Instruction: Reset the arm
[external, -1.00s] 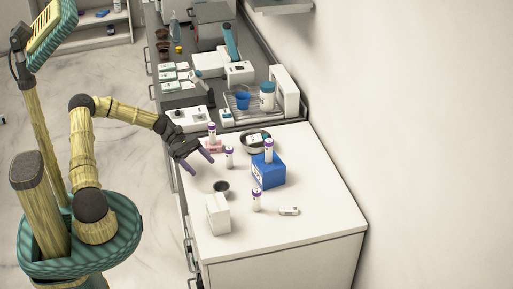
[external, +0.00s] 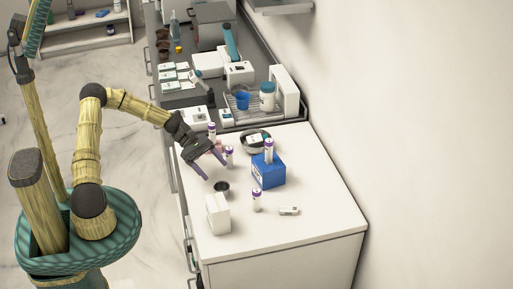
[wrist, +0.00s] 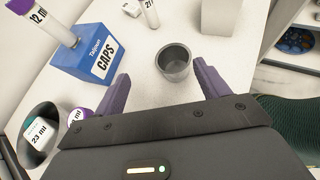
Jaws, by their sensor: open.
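My gripper (external: 213,168) hangs over the left part of the white counter (external: 310,230), its purple fingers spread and nothing between them. In the wrist view my gripper (wrist: 163,88) has its two fingers wide apart, with a small grey cup (wrist: 174,62) just ahead, between and beyond the tips. That grey cup (external: 222,187) stands on the counter close to the fingers in the external view. A purple-capped vial (external: 229,157) stands just beside the right finger.
A blue box (external: 268,172) bears a vial (external: 269,149). Another vial (external: 257,200), a white box (external: 218,214), a small white device (external: 289,210) and a dark round dish (external: 255,142) stand on the counter. A vial (external: 212,131) stands behind my gripper. The counter's front right is clear.

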